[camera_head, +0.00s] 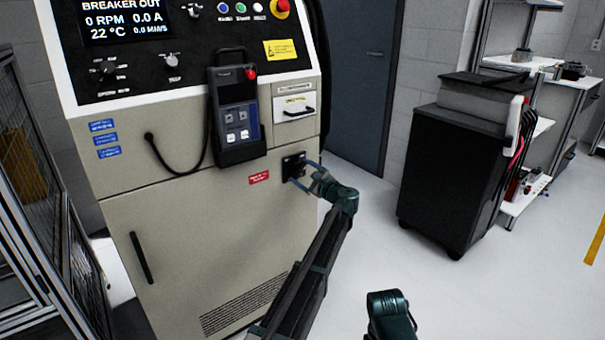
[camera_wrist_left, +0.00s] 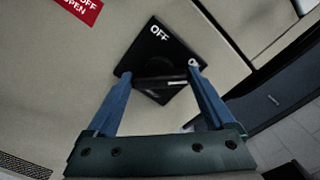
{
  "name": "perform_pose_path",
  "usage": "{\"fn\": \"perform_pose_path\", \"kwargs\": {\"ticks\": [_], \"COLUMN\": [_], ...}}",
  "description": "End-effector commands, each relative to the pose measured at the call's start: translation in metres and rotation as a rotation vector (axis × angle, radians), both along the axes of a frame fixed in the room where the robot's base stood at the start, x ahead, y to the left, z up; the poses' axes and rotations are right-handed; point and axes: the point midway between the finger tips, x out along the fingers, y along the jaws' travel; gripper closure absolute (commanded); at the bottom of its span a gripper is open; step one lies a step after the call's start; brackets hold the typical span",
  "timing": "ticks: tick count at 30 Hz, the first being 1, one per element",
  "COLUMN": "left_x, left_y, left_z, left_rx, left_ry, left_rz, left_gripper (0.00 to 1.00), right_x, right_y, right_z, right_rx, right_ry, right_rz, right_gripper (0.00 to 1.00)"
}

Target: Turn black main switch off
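The black main switch (camera_head: 289,164) sits on the beige cabinet front, below and right of the handheld pendant. In the left wrist view its black plate (camera_wrist_left: 150,52) looks like a tilted diamond, with OFF at the top and a partly hidden label at the right. Its dark handle (camera_wrist_left: 161,82) lies roughly level across that picture. My left gripper (camera_head: 303,171) is at the switch, coming from the right. Its blue fingers (camera_wrist_left: 160,74) are spread, one at each side of the handle. I cannot tell whether they touch it. My right gripper is not in view.
A pendant (camera_head: 236,115) with a hanging cable is left of and above the switch. A red label (camera_head: 259,177) is beside it. The display (camera_head: 124,19) reads BREAKER OUT and 0 RPM. A black cart (camera_head: 450,175) stands at right, with clear floor (camera_head: 365,225) between.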

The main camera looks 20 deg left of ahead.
Motion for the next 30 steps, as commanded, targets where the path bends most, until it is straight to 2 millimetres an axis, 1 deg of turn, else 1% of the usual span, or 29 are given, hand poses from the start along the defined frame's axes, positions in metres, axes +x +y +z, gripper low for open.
{"fn": "perform_pose_path", "kwargs": {"ticks": [1, 5, 6, 13, 17, 30], "left_x": [-0.0004, -0.0005, -0.0005, -0.0008, -0.0009, -0.0018], "left_y": [-0.0001, -0.0002, -0.0002, -0.0003, -0.0003, 0.0000], "left_z": [-0.0002, -0.0003, -0.0003, -0.0004, -0.0006, -0.0011], "left_rx": [-0.001, -0.001, -0.001, -0.020, -0.057, -0.296], "left_ry": [0.000, 0.000, 0.000, -0.023, -0.071, -0.375], "left_rz": [0.001, 0.001, 0.001, 0.001, 0.001, 0.002], "left_gripper": [0.41, 0.65, 0.68, 0.68, 0.68, 0.68], "right_x": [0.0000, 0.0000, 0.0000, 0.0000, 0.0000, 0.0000], "right_y": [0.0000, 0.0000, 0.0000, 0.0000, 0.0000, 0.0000], "right_z": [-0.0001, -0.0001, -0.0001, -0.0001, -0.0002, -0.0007], "right_rx": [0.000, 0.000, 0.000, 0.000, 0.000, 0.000], "right_ry": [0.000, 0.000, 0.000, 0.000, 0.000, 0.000], "right_rz": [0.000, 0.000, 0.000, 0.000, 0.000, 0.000], "right_gripper": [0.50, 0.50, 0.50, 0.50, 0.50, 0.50]}}
